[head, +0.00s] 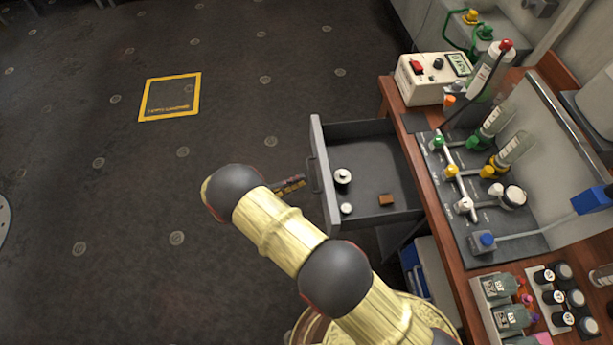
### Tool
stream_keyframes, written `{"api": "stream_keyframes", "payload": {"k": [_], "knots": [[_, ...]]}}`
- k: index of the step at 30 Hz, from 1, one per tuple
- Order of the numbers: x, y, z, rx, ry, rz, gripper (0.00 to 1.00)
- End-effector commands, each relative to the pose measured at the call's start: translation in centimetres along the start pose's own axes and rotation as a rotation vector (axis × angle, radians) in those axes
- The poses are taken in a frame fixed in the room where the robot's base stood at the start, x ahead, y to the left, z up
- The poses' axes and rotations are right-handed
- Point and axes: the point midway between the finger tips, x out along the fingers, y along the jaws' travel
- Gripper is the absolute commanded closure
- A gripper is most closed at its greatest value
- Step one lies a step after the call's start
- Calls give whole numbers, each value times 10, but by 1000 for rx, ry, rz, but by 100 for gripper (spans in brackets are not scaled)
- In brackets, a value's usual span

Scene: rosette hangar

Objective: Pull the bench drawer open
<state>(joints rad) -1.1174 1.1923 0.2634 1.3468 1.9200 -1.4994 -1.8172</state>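The grey bench drawer (376,153) stands pulled out from the wooden bench (432,196), its inside open to view. Its front panel (320,150) faces left and carries a dark handle (314,176). My gripper (300,181) is at the left of the drawer front, close beside the handle. My arm hides most of it, and its fingers are too small and dark to tell whether they are open, shut or touching the handle.
In the drawer lie two round pale-topped pieces (343,176) and a small brown block (387,200). The bench top holds a meter box (430,80), a valve manifold with syringes (466,172) and several bottles (504,288). The dark floor (110,200) at left is clear, with a yellow-framed marking (170,79).

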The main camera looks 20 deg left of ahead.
Motion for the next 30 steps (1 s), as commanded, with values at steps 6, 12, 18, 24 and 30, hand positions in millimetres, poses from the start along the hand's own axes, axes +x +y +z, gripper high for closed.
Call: {"api": "stream_keyframes", "payload": {"k": [6,12,18,24,30], "knots": [[-43,-1,0,0,2,-1,84],[-64,-1,0,-1,0,0,84],[-68,-1,0,-2,-2,0,84],[-68,0,0,-2,-2,0,84],[-68,0,0,-1,-1,0,84]]}}
